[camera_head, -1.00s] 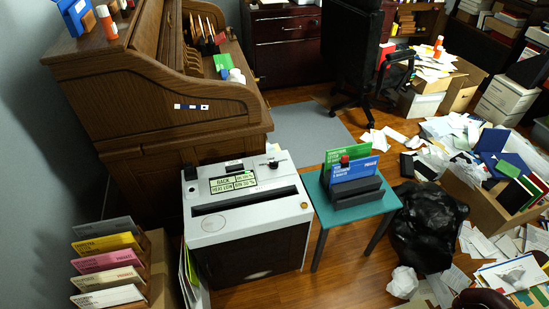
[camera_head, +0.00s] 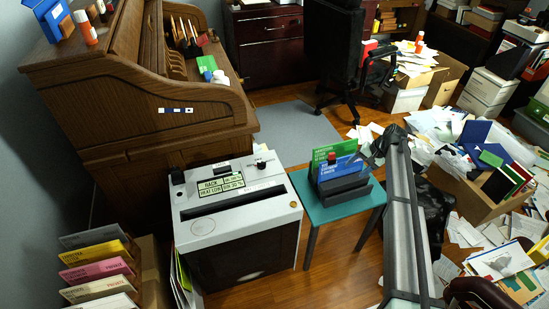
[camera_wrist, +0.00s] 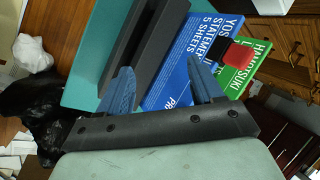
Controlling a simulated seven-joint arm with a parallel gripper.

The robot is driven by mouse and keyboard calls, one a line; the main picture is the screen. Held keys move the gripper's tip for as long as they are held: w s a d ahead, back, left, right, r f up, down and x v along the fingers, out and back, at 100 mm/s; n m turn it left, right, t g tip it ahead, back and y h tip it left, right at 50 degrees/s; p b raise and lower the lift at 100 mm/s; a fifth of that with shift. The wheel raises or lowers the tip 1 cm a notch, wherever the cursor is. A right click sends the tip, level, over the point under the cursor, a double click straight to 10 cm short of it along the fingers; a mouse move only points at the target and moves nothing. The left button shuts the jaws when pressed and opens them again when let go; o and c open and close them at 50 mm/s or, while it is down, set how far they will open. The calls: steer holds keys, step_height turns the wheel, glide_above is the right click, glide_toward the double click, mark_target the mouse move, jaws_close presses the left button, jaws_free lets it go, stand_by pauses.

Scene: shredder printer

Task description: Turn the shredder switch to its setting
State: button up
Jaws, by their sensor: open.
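The shredder (camera_head: 238,232) is a white-topped, dark-fronted cabinet left of the teal table in the head view. Its top has a long dark slot, a label panel (camera_head: 222,186), a small dark knob (camera_head: 177,177) at the back left and a pale knob with a dark part (camera_head: 261,164) at the back right. I cannot tell which knob is the switch, or its setting. My gripper (camera_wrist: 163,82) is open and empty in the wrist view, over the teal table's black holder and folders. It is apart from the shredder, which the wrist view does not show.
The teal table (camera_head: 318,207) bears a black holder (camera_head: 345,190) with a blue folder (camera_head: 338,168) and a green folder (camera_head: 322,155). A red-topped item (camera_wrist: 235,56) sits at the folders. A rolltop desk (camera_head: 150,110) stands behind the shredder. Colored folders (camera_head: 95,270) stand at left; papers clutter the right.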

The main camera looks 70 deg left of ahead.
steer(key=s+a+r+n, duration=0.1)
steer(key=s+a+r, duration=0.7)
steer(key=a, duration=0.3)
steer(key=n+t+h, duration=0.2)
steer(key=h, duration=0.5)
glide_toward(261, 164)
steer(key=x, duration=0.7)
steer(key=shift+f, duration=0.15)
steer(key=shift+c, duration=0.4)
steer(key=c, duration=1)
